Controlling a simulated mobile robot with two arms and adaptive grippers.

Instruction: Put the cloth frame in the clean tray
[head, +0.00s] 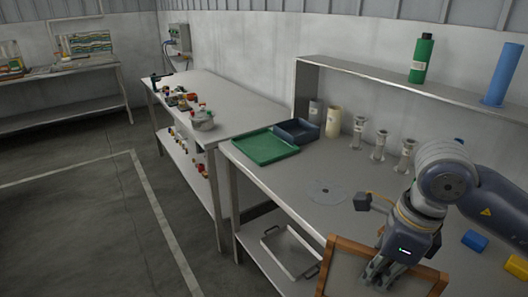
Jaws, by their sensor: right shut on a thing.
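The cloth frame (333,265) is a brown wooden frame with a greyish panel, at the bottom edge of the head view, partly cut off. My right gripper (380,272) is shut on it, and its fingers lie over the frame's upper part. The frame is tilted and sits in front of the bench's near edge in the picture. A green tray (264,147) and a smaller dark blue tray (297,131) stand side by side at the bench's far left end. Both look empty. I cannot tell which one is called clean. My left gripper is not in view.
A grey disc (325,192) lies flat on the bench (290,180). Several metal fittings (380,145) stand along the back. A raised shelf (400,80) holds a green bottle (421,60) and a blue cylinder (503,75). A blue block (475,240) lies at right.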

